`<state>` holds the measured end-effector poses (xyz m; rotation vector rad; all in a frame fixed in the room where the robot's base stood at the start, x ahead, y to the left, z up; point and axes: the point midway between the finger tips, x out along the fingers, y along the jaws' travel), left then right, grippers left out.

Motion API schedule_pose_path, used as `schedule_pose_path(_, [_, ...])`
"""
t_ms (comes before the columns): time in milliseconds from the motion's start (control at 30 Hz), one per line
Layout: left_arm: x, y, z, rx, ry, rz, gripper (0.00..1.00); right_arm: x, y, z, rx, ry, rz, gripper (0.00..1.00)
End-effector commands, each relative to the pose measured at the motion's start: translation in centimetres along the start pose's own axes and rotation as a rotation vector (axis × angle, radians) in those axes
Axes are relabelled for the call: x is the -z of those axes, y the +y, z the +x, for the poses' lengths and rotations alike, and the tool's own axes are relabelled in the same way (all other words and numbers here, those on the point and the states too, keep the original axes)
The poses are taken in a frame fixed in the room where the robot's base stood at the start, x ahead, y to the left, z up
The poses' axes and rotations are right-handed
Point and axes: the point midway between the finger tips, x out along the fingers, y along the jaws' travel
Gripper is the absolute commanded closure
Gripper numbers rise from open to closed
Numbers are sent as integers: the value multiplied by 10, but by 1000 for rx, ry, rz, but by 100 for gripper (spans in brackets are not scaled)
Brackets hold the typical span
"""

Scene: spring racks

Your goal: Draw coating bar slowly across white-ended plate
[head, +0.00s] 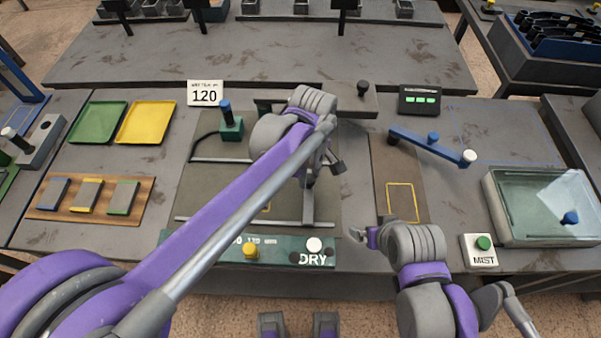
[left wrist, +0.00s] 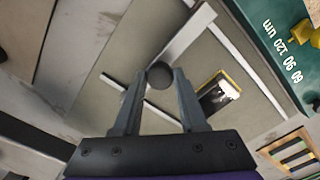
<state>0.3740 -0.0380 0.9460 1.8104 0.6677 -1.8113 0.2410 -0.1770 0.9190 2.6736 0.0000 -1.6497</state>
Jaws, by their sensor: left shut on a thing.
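My left gripper (head: 308,172) is over the grey coating bed (head: 210,190), partly hidden by my own arm. In the left wrist view its fingers (left wrist: 160,85) are shut on a round dark knob (left wrist: 160,74). The knob sits on the pale coating bar (left wrist: 190,38), which lies across the bed; the bar also shows in the head view (head: 308,208). Beside the bar, a small dark plate with a white part (left wrist: 219,94) lies on the bed along a yellow outline. My arm hides most of it in the head view. My right gripper (head: 361,236) is right of the bed, its fingers unclear.
A green scale strip (head: 180,240) marked DRY, with a yellow and a white knob, lies along the bed's front. A wooden rack (head: 140,200) of plates and green and yellow trays are left. A blue lever (head: 425,144), MIST button (head: 481,251) and glass box (head: 510,210) are right.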

Motion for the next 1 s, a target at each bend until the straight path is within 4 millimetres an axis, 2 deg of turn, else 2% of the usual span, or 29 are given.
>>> schedule_pose_path(467, [-2,2,0,0,0,0,100,0,0,0,0,0,0,0])
schedule_pose_path(500, [-2,2,0,0,0,0,53,0,0,0,0,0,0,0])
schedule_pose_path(633, [-2,2,0,0,0,0,30,0,0,0,0,0,0,0])
schedule_pose_path(1000, [-2,2,-1,0,0,0,29,0,0,0,0,0,0,0])
